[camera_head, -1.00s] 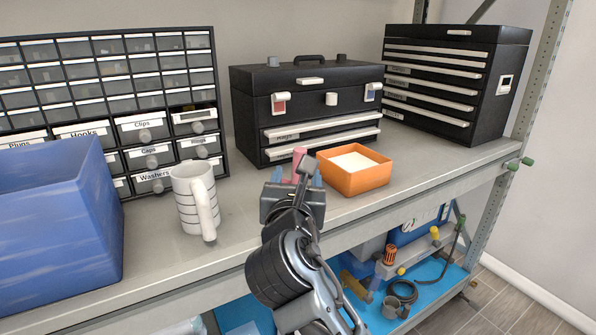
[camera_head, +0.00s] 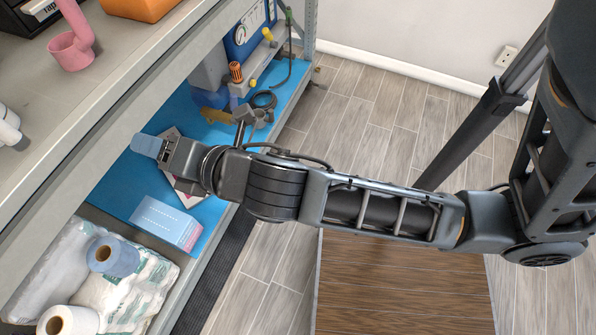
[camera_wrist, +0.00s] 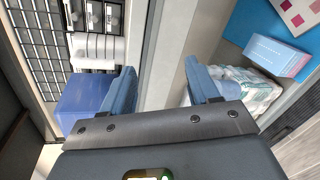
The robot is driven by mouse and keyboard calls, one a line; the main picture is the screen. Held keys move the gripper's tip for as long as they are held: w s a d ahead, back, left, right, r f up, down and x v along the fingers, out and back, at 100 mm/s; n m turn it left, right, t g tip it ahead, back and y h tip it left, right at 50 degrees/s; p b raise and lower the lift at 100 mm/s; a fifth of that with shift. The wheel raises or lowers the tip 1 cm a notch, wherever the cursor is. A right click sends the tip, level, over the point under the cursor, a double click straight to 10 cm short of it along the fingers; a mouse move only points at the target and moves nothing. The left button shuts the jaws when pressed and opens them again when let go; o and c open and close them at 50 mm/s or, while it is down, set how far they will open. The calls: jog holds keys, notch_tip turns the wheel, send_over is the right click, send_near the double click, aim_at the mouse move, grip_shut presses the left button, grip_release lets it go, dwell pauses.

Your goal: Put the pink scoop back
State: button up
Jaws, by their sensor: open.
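The pink scoop (camera_head: 72,48) stands on the grey upper shelf at the top left of the head view, its round cup down and its handle rising up and left. It is apart from my gripper. Part of the orange tub (camera_head: 140,8) shows on the same shelf, beyond and right of the scoop, cut by the frame's top. My gripper (camera_head: 148,146) is out past the shelf's front edge. In the wrist view its blue fingers (camera_wrist: 162,90) are spread wide with nothing between them. The scoop is not seen in the wrist view.
The upper shelf's front edge (camera_head: 130,92) runs beside my gripper. In the wrist view, a blue bin (camera_wrist: 80,105) stands near the drawer cabinet (camera_wrist: 38,40).

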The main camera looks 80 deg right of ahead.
jog(key=s+a+r+m+y, duration=0.1)
jog(key=s+a+m+y, duration=0.1)
jog(key=s+m, duration=0.7)
jog(key=s+a+r+m+y, duration=0.1)
jog(key=s+a+m+y, duration=0.1)
jog(key=s+m, duration=0.8)
jog(key=s+a, duration=0.1)
jog(key=s, duration=0.4)
jog(key=shift+a+y, duration=0.15)
jog(key=shift+y, duration=0.25)
